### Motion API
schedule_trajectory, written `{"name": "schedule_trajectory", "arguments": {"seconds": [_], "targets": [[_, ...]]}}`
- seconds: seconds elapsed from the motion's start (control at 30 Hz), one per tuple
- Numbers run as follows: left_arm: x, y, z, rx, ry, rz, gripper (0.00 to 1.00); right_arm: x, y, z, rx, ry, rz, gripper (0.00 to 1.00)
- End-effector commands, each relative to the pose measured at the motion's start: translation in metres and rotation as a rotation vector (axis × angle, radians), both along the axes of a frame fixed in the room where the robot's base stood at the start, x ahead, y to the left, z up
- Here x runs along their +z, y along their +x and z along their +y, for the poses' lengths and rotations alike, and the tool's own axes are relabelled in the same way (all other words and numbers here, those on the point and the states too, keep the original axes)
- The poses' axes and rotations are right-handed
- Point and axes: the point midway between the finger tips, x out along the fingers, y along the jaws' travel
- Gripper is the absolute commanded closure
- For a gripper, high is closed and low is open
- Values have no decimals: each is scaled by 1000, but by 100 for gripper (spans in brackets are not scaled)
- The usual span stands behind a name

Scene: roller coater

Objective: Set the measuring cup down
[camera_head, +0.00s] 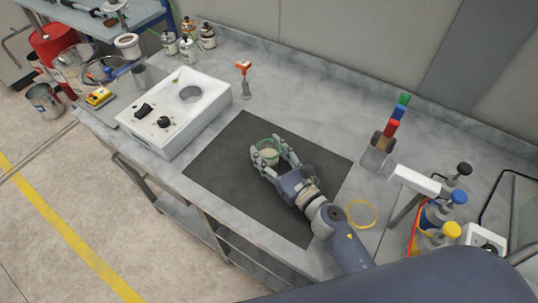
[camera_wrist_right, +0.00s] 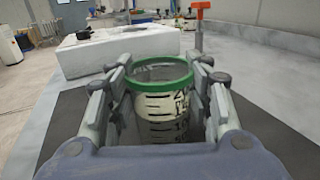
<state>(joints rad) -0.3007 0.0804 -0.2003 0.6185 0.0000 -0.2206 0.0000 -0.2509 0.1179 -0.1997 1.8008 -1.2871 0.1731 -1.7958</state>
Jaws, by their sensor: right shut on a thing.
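The measuring cup (camera_head: 268,156) is clear with a green rim and dark scale marks, and it looks upright. It also shows in the right wrist view (camera_wrist_right: 160,108), between the two fingers. My right gripper (camera_head: 270,154) is shut on the cup's sides, over the dark grey mat (camera_head: 225,165) on the bench. The fingers hide part of the cup, and its base is hidden, so I cannot tell whether it touches the mat. My left gripper is not in view.
A white device (camera_head: 205,105) with knobs and a round opening stands left of the mat. An orange-topped tool (camera_head: 243,75) stands behind it. A holder with coloured sticks (camera_head: 380,150), a yellow ring (camera_head: 361,214) and capped bottles (camera_head: 450,205) are at right. Much of the mat is bare.

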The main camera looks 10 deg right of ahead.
Motion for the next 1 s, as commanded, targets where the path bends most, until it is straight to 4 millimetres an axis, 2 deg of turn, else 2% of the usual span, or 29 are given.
{"name": "schedule_trajectory", "arguments": {"seconds": [0.33,0.37,0.43,0.9,1.0], "targets": [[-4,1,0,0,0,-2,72,-3,0,0,0,1,-2,86],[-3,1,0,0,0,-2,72,-2,0,0,0,0,-1,49],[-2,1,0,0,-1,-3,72,-1,0,0,0,0,-1,34],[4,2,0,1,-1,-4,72,4,0,0,0,1,-1,34],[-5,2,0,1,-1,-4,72,-2,-13,-6,-1,-1,2,34]]}}
